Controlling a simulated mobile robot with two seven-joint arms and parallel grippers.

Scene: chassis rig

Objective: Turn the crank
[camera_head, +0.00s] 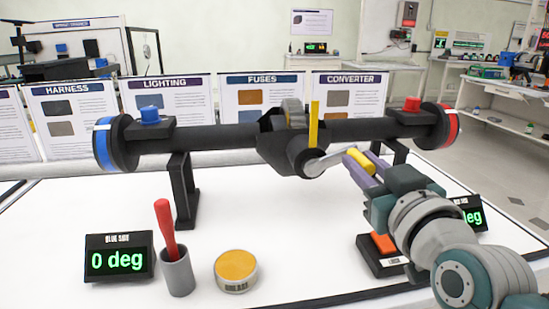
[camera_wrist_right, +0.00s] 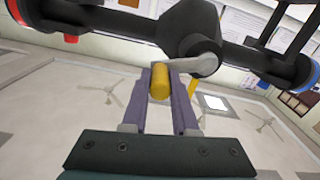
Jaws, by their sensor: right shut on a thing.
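The crank is a grey metal arm (camera_head: 327,160) on the hub at the middle of the black axle, with a yellow handle (camera_head: 361,161) at its end. The crank arm points to the right in the head view. My right gripper (camera_head: 362,164) comes in from the lower right and is shut on the yellow handle. In the right wrist view the handle (camera_wrist_right: 159,82) sits between the purple fingers, with the crank arm (camera_wrist_right: 194,66) behind it. My left gripper is not in view.
The black axle (camera_head: 220,138) has a blue-rimmed left end (camera_head: 103,144) and a red-rimmed right end (camera_head: 451,127). A "0 deg" blue-side display (camera_head: 119,257), a cup (camera_head: 177,272) with a red-handled tool, a grease tin (camera_head: 235,270) and an orange-topped lock box (camera_head: 383,254) stand on the white table.

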